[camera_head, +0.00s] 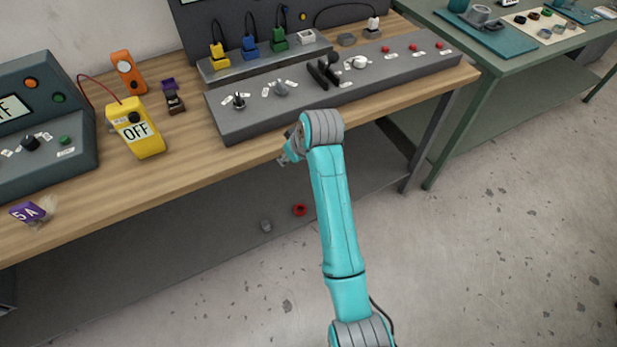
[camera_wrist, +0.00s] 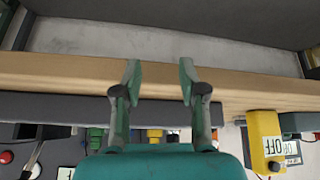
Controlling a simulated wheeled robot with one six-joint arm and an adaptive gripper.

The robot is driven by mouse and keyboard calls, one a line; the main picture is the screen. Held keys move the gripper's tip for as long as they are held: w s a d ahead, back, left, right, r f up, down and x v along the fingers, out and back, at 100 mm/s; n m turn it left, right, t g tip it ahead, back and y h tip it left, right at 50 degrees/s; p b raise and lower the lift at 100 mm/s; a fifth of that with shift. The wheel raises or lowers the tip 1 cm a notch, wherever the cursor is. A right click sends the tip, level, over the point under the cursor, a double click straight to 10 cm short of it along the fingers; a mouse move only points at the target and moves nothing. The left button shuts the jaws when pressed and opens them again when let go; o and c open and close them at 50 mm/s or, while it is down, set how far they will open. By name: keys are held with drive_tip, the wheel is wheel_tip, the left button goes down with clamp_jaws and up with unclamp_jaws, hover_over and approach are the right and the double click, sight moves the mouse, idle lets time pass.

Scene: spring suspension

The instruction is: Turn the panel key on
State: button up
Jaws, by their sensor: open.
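The long grey sloped control panel (camera_head: 330,100) lies on the wooden bench. A dark small control (camera_head: 239,101) and a grey small control (camera_head: 281,88) stand at its left part, each with white labels around it. I cannot tell for sure which is the key, nor read its position. My gripper (camera_head: 288,152) is in front of the bench edge, below and right of these controls, apart from the panel and partly hidden by my wrist. In the wrist view my gripper (camera_wrist: 160,76) is open and empty, its two fingers apart over the bench edge.
A yellow meter reading OFF (camera_head: 135,128), an orange device (camera_head: 127,72) and a dark green-grey box (camera_head: 45,125) stand left. Black levers (camera_head: 324,72) and red buttons (camera_head: 413,48) sit further right on the panel. A green table (camera_head: 500,60) stands right.

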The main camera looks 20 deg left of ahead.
drive_tip(key=s+d+f+m+t, duration=0.1)
drive_tip(key=d+f, duration=0.4)
drive_tip(key=f, duration=0.1)
drive_tip(key=shift+d, duration=0.2)
drive_tip(key=shift+s, duration=0.1)
